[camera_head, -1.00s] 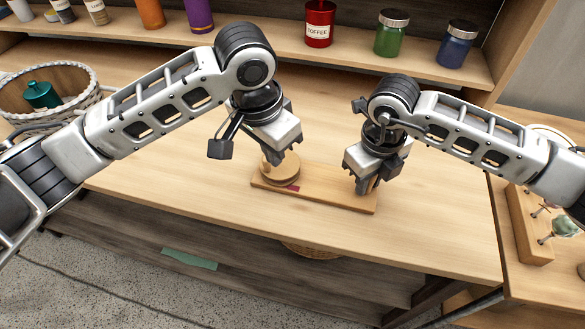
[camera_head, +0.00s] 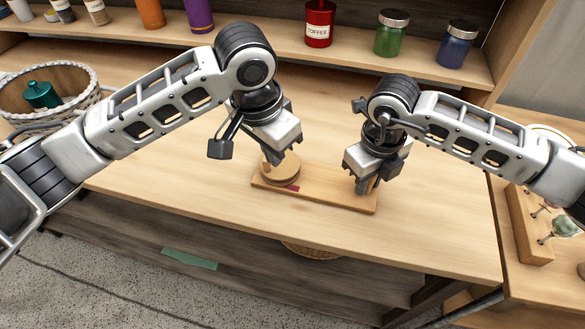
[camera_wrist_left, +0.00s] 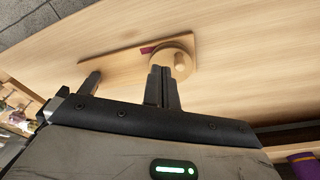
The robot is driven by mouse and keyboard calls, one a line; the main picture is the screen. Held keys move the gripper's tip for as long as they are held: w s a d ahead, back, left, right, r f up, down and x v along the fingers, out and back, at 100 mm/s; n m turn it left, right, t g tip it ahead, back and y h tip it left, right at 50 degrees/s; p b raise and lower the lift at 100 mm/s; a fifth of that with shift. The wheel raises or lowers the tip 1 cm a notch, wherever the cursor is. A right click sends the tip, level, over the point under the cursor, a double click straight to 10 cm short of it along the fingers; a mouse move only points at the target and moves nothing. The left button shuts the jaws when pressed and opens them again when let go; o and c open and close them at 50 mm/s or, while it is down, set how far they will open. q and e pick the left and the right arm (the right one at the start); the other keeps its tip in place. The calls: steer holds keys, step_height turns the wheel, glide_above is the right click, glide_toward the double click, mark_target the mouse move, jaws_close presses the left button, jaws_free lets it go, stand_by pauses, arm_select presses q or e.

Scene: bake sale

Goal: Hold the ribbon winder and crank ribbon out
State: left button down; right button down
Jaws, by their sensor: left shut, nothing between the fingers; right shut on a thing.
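The ribbon winder is a wooden board (camera_head: 325,190) lying on the table, with a round wooden spool (camera_head: 285,175) at its left end. A small dark red ribbon end (camera_head: 294,188) shows beside the spool. In the left wrist view the spool (camera_wrist_left: 160,54) has a peg-like knob (camera_wrist_left: 181,61) on top. My left gripper (camera_head: 275,161) is shut and empty, its fingertips at the spool's rim near the knob; I cannot tell whether they touch. My right gripper (camera_head: 363,188) is shut on the right end of the winder; its fingers hide the gripped part.
A wicker basket (camera_head: 85,108) with a green bottle stands at the left. A back shelf holds a red coffee tin (camera_head: 319,24) and jars (camera_head: 391,34). A wooden rack (camera_head: 527,228) stands at the right. The table in front of the winder is clear.

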arm_select(q)
steer(key=shift+f, duration=0.1)
steer(key=shift+f, duration=1.65)
steer(key=shift+w+a, duration=0.2)
steer(key=shift+a, duration=0.5)
steer(key=shift+w, duration=0.1)
steer(key=shift+w+a, duration=0.15)
steer(key=shift+w, duration=0.15)
